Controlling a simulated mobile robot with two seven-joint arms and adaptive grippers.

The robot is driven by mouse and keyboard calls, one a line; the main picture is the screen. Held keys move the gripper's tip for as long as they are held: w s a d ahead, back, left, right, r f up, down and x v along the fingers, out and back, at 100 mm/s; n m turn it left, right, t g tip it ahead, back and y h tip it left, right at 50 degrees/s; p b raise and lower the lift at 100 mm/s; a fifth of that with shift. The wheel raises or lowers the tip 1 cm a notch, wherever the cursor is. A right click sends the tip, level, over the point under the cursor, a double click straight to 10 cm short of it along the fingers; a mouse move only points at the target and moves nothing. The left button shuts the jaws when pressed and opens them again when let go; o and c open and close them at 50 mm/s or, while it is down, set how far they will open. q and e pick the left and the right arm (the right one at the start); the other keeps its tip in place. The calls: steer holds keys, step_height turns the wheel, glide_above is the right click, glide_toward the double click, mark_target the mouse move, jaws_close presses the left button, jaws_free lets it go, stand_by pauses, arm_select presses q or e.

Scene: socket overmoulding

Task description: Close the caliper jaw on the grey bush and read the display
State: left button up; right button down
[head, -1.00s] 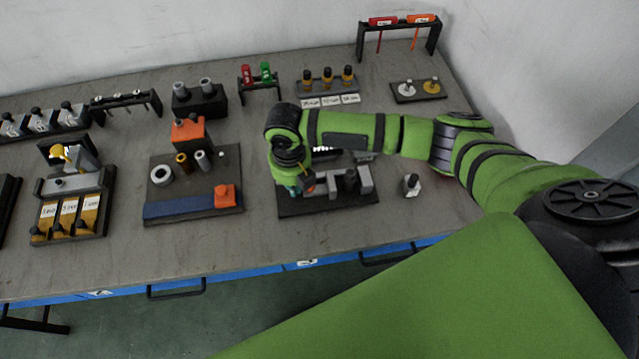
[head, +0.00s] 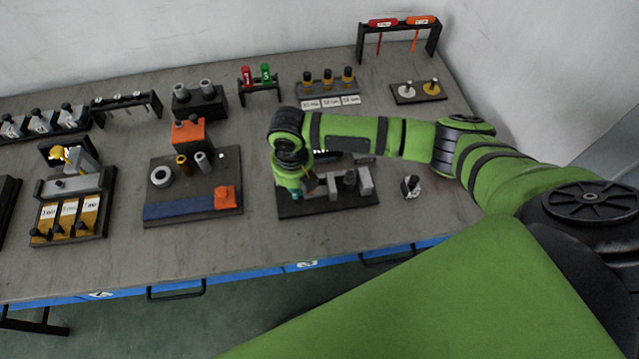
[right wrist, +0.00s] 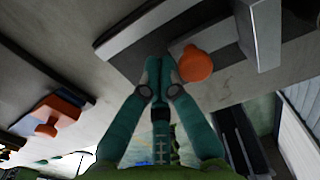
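The caliper fixture has a dark base (head: 325,207) with an upright grey block (head: 365,181) at its right end and a dark round part (head: 350,178) beside it. My right gripper (right wrist: 160,66) is over the left end of this fixture, and my wrist covers part of it in the head view. In the right wrist view its teal fingers are together with nothing seen between them. An orange knob (right wrist: 196,65) is right beside the fingertips, outside them; contact cannot be told. I cannot make out a grey bush in the jaw or a readable display. My left gripper is out of view.
Left of the caliper is a board (head: 190,208) with a grey ring (head: 162,176), a brass cylinder (head: 183,165), a grey cylinder (head: 202,162) and an orange block (head: 225,197). A small dark-knobbed part (head: 411,187) stands to the right. The front strip of table is clear.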

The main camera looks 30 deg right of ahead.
steer(key=shift+s+d+p, duration=0.2)
steer(key=shift+d+p, duration=0.15)
steer(key=shift+d, duration=0.45)
steer(key=shift+s+d+p, duration=0.2)
steer(key=shift+d+p, duration=0.15)
steer(key=shift+d, duration=0.4)
steer(key=shift+d+f, duration=0.1)
steer(key=shift+d, duration=0.25)
stand_by(0.4)
steer(key=shift+a, duration=0.2)
steer(key=shift+a, duration=0.3)
steer(key=shift+w, duration=0.1)
steer(key=shift+a+r+p, duration=0.15)
steer(key=shift+r+p, duration=0.45)
steer(key=shift+p, duration=0.1)
step_height(320, 180, up, 7)
steer(key=p, duration=0.7)
steer(key=shift+a, duration=0.1)
